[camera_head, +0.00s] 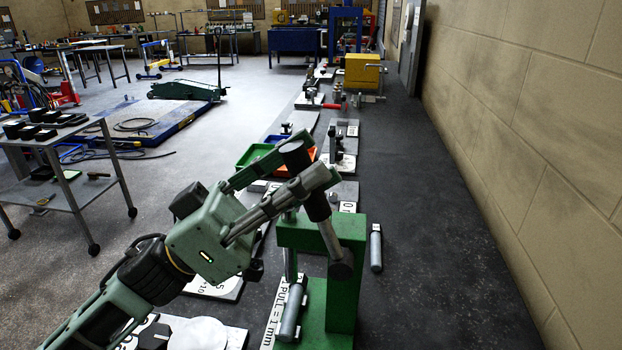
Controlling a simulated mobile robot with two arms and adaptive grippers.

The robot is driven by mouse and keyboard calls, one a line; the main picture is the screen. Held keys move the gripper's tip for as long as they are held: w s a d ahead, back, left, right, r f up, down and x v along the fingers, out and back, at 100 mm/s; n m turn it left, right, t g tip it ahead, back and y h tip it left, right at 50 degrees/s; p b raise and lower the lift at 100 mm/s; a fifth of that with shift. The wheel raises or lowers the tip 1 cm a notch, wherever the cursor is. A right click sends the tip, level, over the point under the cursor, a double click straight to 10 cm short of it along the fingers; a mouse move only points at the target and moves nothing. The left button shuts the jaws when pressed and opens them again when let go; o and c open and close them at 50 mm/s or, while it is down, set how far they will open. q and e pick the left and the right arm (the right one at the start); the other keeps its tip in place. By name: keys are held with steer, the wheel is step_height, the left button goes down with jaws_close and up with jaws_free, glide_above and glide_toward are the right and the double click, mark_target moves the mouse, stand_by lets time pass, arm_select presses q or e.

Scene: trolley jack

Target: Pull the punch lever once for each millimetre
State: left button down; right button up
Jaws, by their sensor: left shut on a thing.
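A green punch press (345,285) stands on the bench in the lower middle. Its dark lever (317,207) slants from a pivot on the press's right side up and left to a thick dark top end. My left gripper (308,168) is shut on the lever near that top end, one finger on each side. A white label (273,328) reading "PULL = 1 mm" lies at the foot of the press. My gripper and arm hide part of the press's left side. My right gripper is out of view.
Another grey cylinder (376,250) lies right of the press. Green and orange trays (254,154) sit behind my gripper. White boards with small fixtures and a yellow machine (362,71) line the bench further back.

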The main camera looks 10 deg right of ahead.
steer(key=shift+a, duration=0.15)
arm_select(q)
steer(key=c, duration=2)
jaws_free()
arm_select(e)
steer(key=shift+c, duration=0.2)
arm_select(q)
steer(key=o, duration=0.4)
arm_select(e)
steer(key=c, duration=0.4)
arm_select(q)
steer(key=shift+o, duration=0.3)
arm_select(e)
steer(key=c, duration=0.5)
arm_select(q)
steer(key=shift+a, duration=0.1)
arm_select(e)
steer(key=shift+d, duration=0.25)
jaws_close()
arm_select(q)
steer(key=v, duration=1.2)
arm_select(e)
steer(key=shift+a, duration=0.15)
